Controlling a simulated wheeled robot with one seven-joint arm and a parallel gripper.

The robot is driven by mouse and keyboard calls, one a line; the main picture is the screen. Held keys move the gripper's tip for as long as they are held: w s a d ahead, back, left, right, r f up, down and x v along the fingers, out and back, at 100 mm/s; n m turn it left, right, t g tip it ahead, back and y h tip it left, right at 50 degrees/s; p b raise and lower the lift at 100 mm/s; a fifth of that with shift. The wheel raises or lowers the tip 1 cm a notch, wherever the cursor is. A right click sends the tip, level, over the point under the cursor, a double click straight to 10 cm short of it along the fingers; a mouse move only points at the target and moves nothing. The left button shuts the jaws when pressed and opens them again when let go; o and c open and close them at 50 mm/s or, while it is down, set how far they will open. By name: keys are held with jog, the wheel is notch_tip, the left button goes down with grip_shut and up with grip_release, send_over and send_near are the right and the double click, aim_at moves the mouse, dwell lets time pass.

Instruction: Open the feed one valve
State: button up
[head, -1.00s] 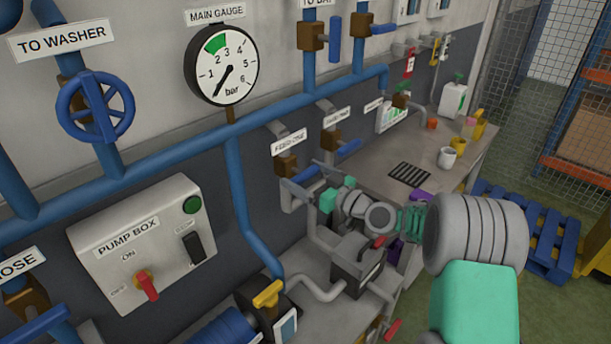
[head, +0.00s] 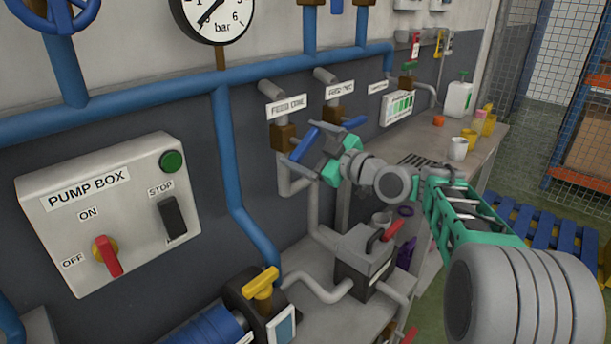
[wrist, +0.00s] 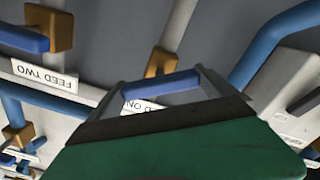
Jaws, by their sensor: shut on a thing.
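The feed one valve has a brown body (head: 284,138) under its white FEED ONE label (head: 286,109), with a blue lever (head: 303,146). My gripper (head: 318,150) is at this lever, with its fingers on either side and closed on it. In the wrist view the blue lever (wrist: 160,84) spans between the two grey fingers, in front of the brown body (wrist: 161,62). There it lies roughly across the grey pipe. The label (wrist: 145,105) is upside down and partly hidden by my gripper.
The feed two valve (head: 335,114), with its own blue lever, is close to the right. A pump box (head: 108,215) is at the left. Blue pipes run along the wall.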

jog(key=n+b, duration=0.2)
jog(key=b, duration=0.2)
jog(key=f+n+b, duration=0.1)
jog(key=n+b, duration=0.1)
jog(key=b, duration=0.3)
jog(key=shift+f+n, duration=0.1)
jog(key=shift+n, duration=0.2)
jog(key=n+b, duration=0.2)
jog(key=b, duration=0.2)
jog(key=shift+r+n+b, duration=0.4)
jog(key=shift+n+b, duration=0.7)
jog(key=shift+r, duration=0.1)
jog(key=o, duration=1)
jog(key=v, duration=0.7)
jog(key=shift+s+d, duration=0.3)
jog(key=shift+s, duration=0.05)
